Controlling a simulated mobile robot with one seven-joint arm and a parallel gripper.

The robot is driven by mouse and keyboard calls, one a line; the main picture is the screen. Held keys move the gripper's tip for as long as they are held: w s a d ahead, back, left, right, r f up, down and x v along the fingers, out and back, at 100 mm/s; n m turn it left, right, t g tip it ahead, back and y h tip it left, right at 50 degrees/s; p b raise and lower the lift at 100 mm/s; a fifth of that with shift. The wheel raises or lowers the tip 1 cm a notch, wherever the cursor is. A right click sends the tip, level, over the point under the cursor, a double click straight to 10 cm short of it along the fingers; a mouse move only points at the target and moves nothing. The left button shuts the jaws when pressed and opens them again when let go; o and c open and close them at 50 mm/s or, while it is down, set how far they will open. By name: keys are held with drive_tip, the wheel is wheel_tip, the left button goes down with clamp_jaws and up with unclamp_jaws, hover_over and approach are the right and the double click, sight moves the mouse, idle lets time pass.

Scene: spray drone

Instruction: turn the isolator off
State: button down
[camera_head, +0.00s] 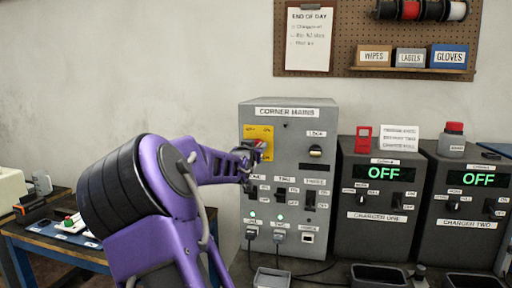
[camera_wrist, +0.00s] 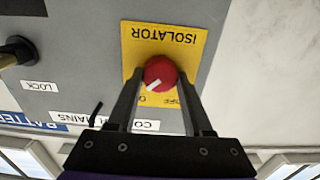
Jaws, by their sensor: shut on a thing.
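The isolator is a round red knob (camera_wrist: 159,71) with a white mark, on a yellow plate (camera_wrist: 190,50) lettered ISOLATOR, upside down in the wrist view. The white mark points down and left there, toward a label half hidden by a finger; the label to the right looks like OFF. My gripper (camera_wrist: 160,84) is shut on the knob, one finger on each side. In the head view my gripper (camera_head: 258,150) reaches the yellow plate (camera_head: 256,131) on the grey CORNER MAINS cabinet (camera_head: 285,240), and the knob is mostly hidden there.
A black LOCK knob (camera_head: 315,151) stands right of the yellow plate. Several switches and green lamps (camera_head: 280,217) sit below. Charger one (camera_head: 375,238) and charger two (camera_head: 468,240) stand right, both displaying OFF. A blue bench (camera_head: 60,245) is left.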

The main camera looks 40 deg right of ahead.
drive_tip(key=shift+n, duration=0.3)
drive_tip(key=n+p, duration=0.1)
drive_tip(key=n, duration=0.2)
drive_tip(key=shift+w+a+n, duration=0.1)
drive_tip(key=shift+n, duration=0.3)
drive_tip(key=n+b, duration=0.2)
drive_tip(key=n, duration=1.1)
drive_tip(key=shift+f, duration=0.2)
drive_tip(key=shift+n, duration=0.4)
drive_tip(key=shift+c, duration=1.5)
unclamp_jaws()
